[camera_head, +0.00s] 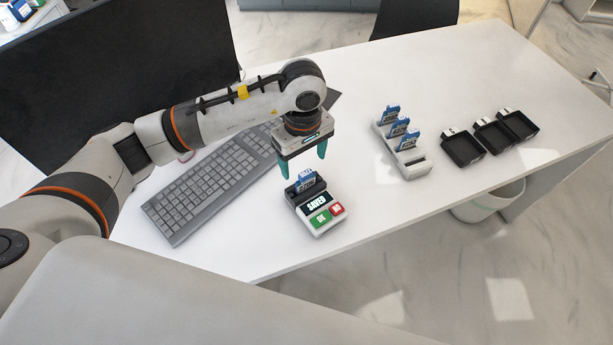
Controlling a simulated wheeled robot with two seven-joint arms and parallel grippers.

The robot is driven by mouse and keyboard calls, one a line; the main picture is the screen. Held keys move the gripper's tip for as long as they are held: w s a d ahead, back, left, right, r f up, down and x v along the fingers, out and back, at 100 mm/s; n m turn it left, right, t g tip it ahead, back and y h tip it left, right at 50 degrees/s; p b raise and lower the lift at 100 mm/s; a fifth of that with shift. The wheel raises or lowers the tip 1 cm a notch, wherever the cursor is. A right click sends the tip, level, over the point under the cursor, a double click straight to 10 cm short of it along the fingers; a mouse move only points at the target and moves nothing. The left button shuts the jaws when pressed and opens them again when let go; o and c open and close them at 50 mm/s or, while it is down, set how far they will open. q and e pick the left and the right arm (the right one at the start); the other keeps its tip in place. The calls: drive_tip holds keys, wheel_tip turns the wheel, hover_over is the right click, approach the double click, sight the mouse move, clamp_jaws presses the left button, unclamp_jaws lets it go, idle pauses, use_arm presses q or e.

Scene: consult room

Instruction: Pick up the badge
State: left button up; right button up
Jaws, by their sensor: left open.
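A blue badge (306,181) stands upright in the slot of a small terminal (320,227). The terminal has a dark display reading "SAVED", a green "OK" key and a red key. My left gripper (304,164) is above the badge, with its teal fingers apart and pointing down. It is empty and looks clear of the badge. Several more blue badges (399,127) stand in a white rack (417,171) to the right, and the rack's nearest slot looks empty. My right gripper is not in view.
A grey keyboard (208,187) lies left of the terminal, in front of a large dark monitor (110,70). Three black trays (463,148) stand on the right of the white table (400,235). A white bin (488,203) is below the table's front edge. The table between terminal and rack is clear.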

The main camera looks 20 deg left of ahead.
sight(306, 173)
use_arm(q)
drive_tip(key=shift+s+f, duration=0.1)
drive_tip(key=shift+f, duration=1.2)
drive_tip(key=f, duration=0.1)
drive_tip(key=f+p, duration=0.2)
drive_tip(key=f, duration=0.1)
drive_tip(key=shift+d+f, duration=0.1)
drive_tip(key=shift+d, duration=0.15)
drive_tip(key=shift+f, duration=0.4)
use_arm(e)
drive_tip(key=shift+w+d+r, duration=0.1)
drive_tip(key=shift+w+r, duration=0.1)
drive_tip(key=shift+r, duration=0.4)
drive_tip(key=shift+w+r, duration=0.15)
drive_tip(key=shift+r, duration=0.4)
use_arm(q)
drive_tip(key=shift+c, duration=0.4)
drive_tip(key=shift+r, duration=0.1)
drive_tip(key=c, duration=1.1)
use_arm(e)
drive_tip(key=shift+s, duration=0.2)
